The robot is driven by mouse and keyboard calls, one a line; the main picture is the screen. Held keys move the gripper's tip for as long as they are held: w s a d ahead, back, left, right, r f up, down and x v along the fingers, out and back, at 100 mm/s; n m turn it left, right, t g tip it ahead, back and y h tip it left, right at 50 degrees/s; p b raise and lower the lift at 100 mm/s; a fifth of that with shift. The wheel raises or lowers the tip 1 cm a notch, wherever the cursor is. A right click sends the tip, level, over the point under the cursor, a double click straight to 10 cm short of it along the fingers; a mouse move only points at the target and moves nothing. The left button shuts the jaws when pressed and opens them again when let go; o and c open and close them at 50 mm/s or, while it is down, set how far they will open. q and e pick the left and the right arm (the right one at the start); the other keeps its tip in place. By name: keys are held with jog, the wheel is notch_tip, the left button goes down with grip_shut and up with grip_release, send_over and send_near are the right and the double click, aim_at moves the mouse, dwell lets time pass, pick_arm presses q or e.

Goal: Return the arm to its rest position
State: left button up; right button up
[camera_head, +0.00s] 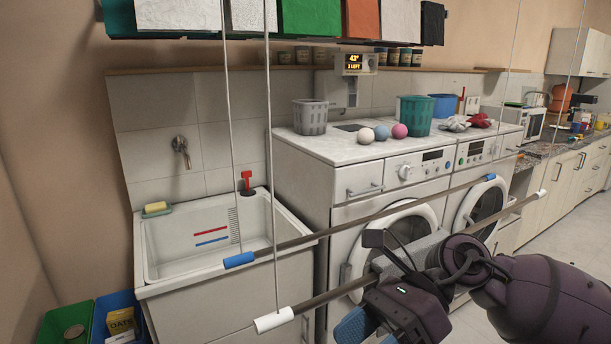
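My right arm, dark purple, comes in from the right edge and reaches across the lower right of the head view. Its gripper (369,335) points down at the bottom edge, in front of the washing machines. Its two blue finger pads stand apart with a gap between them, and I see nothing held there. The lower ends of the fingers are cut off by the frame. My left arm and gripper are not in view.
Two hanging rods, one with blue ends (239,260) and one with white ends (274,320), cross near my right arm. Behind are a sink (148,262) and front-loading washing machines (385,187) bearing baskets and balls. Bins (66,316) stand at lower left. Floor is free at right.

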jog(key=w+d+f+n+t+h, duration=0.1)
jog(key=w+d+f+n+t, duration=0.15)
jog(key=f+n+t, duration=0.5)
jog(key=w+d+f+n+t, duration=0.1)
jog(key=d+f+n+t, duration=0.25)
jog(key=n+t, duration=0.8)
jog(key=w+d+f+n+t+h, duration=0.15)
jog(key=d+f+n+t, duration=0.3)
jog(key=n, duration=0.95)
jog(key=s+d+f+m+g+h, duration=0.3)
jog(key=s+f+m, duration=0.4)
jog(key=f, duration=0.3)
jog(key=s+d+f+m+g+h, duration=0.3)
jog(key=s+d+f+m+h, duration=0.3)
jog(key=f, duration=0.5)
jog(key=shift+s+d+m, duration=0.45)
jog(key=shift+s+m, duration=0.45)
jog(key=shift+s, duration=0.2)
